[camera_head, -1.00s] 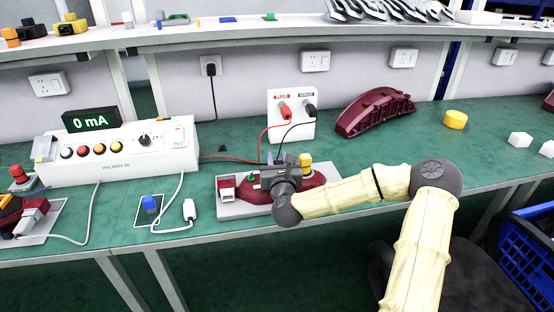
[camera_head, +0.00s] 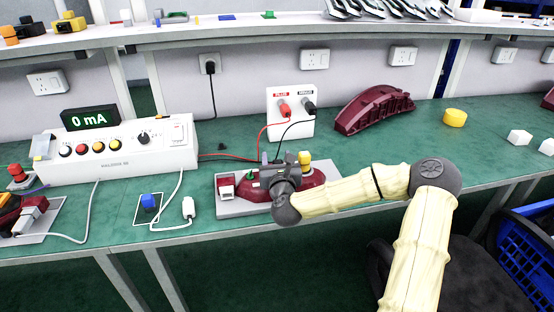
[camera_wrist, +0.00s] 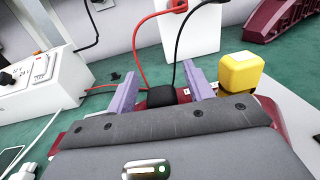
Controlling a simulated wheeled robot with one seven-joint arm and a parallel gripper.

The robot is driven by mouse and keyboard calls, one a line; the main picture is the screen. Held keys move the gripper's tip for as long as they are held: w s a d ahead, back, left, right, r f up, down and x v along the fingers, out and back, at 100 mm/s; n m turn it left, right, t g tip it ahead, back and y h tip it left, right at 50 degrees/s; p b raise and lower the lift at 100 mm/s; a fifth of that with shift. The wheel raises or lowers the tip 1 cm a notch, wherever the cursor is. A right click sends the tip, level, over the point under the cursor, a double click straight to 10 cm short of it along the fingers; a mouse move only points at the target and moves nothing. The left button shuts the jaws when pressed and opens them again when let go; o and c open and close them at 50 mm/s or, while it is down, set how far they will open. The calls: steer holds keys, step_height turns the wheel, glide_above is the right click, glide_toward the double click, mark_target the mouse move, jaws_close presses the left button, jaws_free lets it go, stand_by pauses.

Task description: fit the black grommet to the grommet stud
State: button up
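A dark red tail lamp (camera_head: 312,180) lies on a light grey fixture plate (camera_head: 230,209) near the table's front edge. My gripper (camera_head: 275,160) is over the middle of the lamp. In the wrist view, the two purple fingers of my gripper (camera_wrist: 161,70) stand apart. A small black block (camera_wrist: 161,96) sits between them, with gaps showing on both sides; it may be the black grommet, but I cannot tell. A small dark piece (camera_head: 222,147) lies on the green table behind the fixture. I cannot make out the grommet stud; my gripper hides the lamp's middle.
A yellow-topped post (camera_head: 305,159) rises close to the right of my gripper. A white socket box (camera_head: 291,128) with red and black leads stands behind. The white power supply (camera_head: 120,157) is at left. Another dark red lamp (camera_head: 374,109) lies at the back right.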

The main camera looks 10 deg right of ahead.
steer(key=s, duration=0.3)
steer(key=s+b, duration=0.1)
steer(key=s, duration=0.5)
steer(key=shift+a+f, duration=0.2)
steer(key=shift+a, duration=0.2)
steer(key=s+b, duration=0.8)
steer(key=b, duration=0.6)
steer(key=shift+s+a+r+b, duration=0.2)
steer(key=shift+a+b, duration=0.1)
steer(key=shift+a, duration=0.1)
